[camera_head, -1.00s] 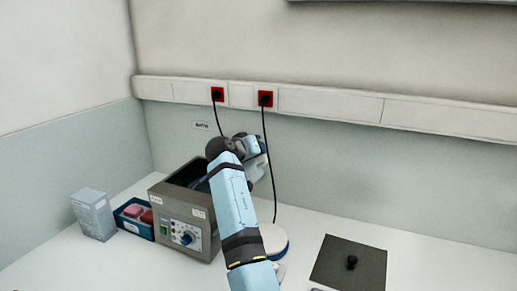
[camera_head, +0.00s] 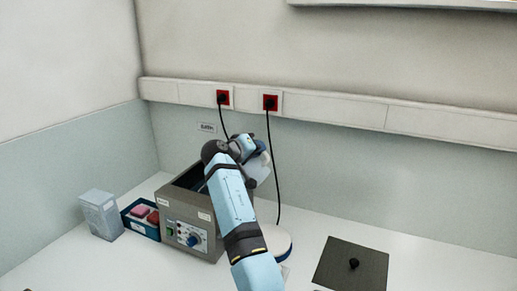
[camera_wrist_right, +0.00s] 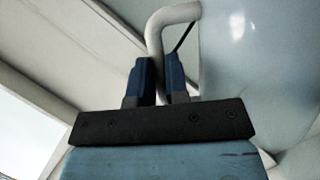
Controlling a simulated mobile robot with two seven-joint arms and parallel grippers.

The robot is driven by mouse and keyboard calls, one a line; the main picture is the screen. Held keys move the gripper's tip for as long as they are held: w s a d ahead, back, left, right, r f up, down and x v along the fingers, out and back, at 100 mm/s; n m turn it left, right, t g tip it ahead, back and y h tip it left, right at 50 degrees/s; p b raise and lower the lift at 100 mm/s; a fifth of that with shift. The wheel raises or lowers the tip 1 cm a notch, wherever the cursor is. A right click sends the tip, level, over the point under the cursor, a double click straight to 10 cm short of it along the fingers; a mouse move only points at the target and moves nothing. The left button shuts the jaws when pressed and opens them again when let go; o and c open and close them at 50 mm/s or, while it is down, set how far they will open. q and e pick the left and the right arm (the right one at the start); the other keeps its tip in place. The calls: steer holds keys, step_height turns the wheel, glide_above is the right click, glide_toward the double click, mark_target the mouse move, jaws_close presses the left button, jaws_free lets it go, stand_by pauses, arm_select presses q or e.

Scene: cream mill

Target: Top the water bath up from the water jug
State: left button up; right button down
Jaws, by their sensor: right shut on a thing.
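The water bath (camera_head: 179,213) is a grey steel box with a dark open top and a front panel with a blue dial. My right arm reaches across its right side, hiding part of the opening. The pale, translucent water jug (camera_head: 263,168) shows partly behind my right wrist, beside the bath's back right; its spout and the water level cannot be made out. In the right wrist view my right gripper (camera_wrist_right: 160,82) is shut on the white handle of the jug (camera_wrist_right: 255,55), with a finger either side. My left gripper is out of view.
A dark lid with a black knob (camera_head: 351,265) lies on the bench at right. A round white and blue thing (camera_head: 281,244) stands beside my arm. Left of the bath are a blue tray (camera_head: 140,226) with pink and red things and a grey carton (camera_head: 101,214). Two cords hang from red sockets.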

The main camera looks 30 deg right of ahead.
steer(key=shift+w+a+r+n+h+p, duration=0.45)
steer(key=shift+w+r+n+p, duration=0.15)
steer(key=shift+r+n+p, duration=0.2)
steer(key=shift+w+a+r+n+g+h+p, duration=0.3)
steer(key=shift+w+a+r+n+h+p, duration=0.25)
steer(key=shift+w+a+r+n+p, duration=0.45)
steer(key=shift+w+d+f, duration=0.1)
stand_by(4.3)
steer(key=m+b, duration=0.1)
steer(key=m+y+b, duration=0.1)
steer(key=b, duration=0.1)
steer(key=r+m+b, duration=0.1)
steer(key=shift+s+d+y, duration=0.25)
steer(key=shift+s+y, duration=0.15)
steer(key=m+b, duration=0.1)
steer(key=r+m+t+y+b, duration=0.1)
steer(key=m+t+y+b, duration=0.1)
steer(key=m, duration=0.1)
steer(key=shift+s+d+r+b, duration=0.3)
steer(key=shift+s+d+r, duration=0.05)
steer(key=shift+s, duration=0.05)
steer(key=shift+s+d+r+m+t+y+b, duration=0.2)
steer(key=shift+r+m+t+y+b, duration=0.35)
steer(key=shift+m, duration=0.35)
steer(key=shift+s+d+r+m+t+y+b, duration=0.1)
steer(key=shift+s+r+m+t+y+b, duration=0.2)
steer(key=shift+r+m, duration=0.45)
steer(key=shift+f, duration=0.25)
